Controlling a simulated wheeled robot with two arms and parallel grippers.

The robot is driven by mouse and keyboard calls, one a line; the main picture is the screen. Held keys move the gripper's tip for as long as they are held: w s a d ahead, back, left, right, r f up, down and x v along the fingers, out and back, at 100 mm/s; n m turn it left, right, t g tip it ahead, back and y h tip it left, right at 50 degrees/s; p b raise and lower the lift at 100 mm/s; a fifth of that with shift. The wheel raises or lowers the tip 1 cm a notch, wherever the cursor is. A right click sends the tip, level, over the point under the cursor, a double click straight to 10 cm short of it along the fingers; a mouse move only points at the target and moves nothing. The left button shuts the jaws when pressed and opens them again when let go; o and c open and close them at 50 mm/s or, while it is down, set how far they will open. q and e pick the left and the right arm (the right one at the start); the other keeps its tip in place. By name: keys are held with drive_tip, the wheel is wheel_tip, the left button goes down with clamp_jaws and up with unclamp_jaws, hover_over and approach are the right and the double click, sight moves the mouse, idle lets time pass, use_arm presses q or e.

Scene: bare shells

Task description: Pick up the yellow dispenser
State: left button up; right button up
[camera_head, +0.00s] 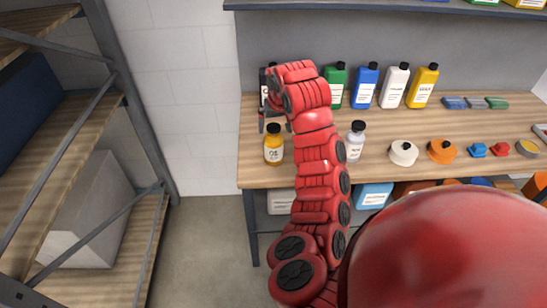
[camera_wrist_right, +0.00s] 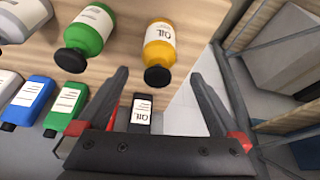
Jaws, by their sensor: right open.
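The yellow dispenser, a small yellow bottle with a black cap and a white label, (camera_head: 274,152) stands at the left front of the wooden bench. My right gripper (camera_head: 273,120) is just above and behind it, partly hidden by its own arm. In the right wrist view, which is upside down, the yellow dispenser (camera_wrist_right: 159,44) lies beyond the fingertips, its cap between them in the picture. My right gripper (camera_wrist_right: 158,77) is open with nothing between its fingers. My left gripper is out of view.
A green bottle (camera_wrist_right: 89,28) stands beside the dispenser. A black bottle (camera_wrist_right: 141,116) stands at the back. A white bottle (camera_head: 355,146) is right of my arm, and a yellow jug (camera_head: 422,88) ends the back row. A shelf unit (camera_head: 140,110) stands left.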

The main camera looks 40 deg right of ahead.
sight(274, 136)
drive_tip(key=p+x, duration=0.1)
drive_tip(key=x, duration=0.6)
drive_tip(key=shift+w, duration=0.1)
drive_tip(key=p+x, duration=0.1)
drive_tip(key=x, duration=0.1)
drive_tip(key=p+x, duration=0.2)
drive_tip(key=shift+w+d+r, duration=0.2)
drive_tip(key=shift+w, duration=0.1)
drive_tip(key=shift+w+d+f+p, duration=0.1)
drive_tip(key=shift+w+f+p, duration=0.15)
drive_tip(key=shift+f, duration=0.4)
drive_tip(key=shift+s, duration=0.1)
clamp_jaws()
